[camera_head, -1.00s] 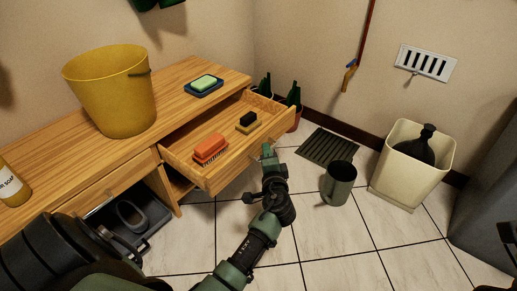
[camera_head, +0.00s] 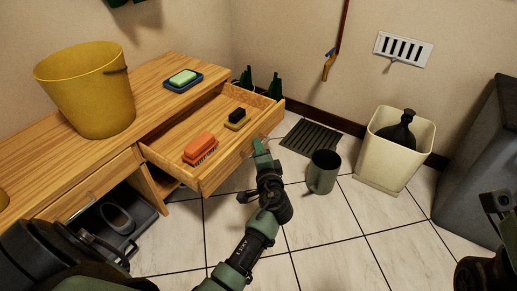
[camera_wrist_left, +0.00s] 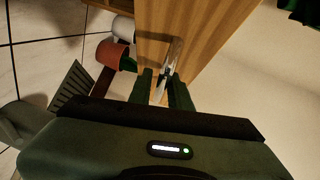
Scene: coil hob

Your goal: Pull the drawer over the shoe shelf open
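A wooden drawer (camera_head: 176,162) on the right part of the wooden bench stands well open, with an orange brush (camera_head: 200,147) and a small dark-topped brush (camera_head: 236,119) inside. My left gripper (camera_head: 261,146) is at this drawer's front. In the left wrist view my left gripper's fingers (camera_wrist_left: 165,90) are on either side of the metal handle (camera_wrist_left: 174,57) and look closed on it. Another drawer (camera_head: 95,182), on the left, is shut, with a grey shoe (camera_head: 116,217) below it. My right gripper does not show; only dark parts of my right arm appear at the right edge.
On the bench (camera_head: 150,95) stand a yellow bucket (camera_head: 90,95) and a blue soap dish (camera_head: 198,82). Tiled floor in front is clear.

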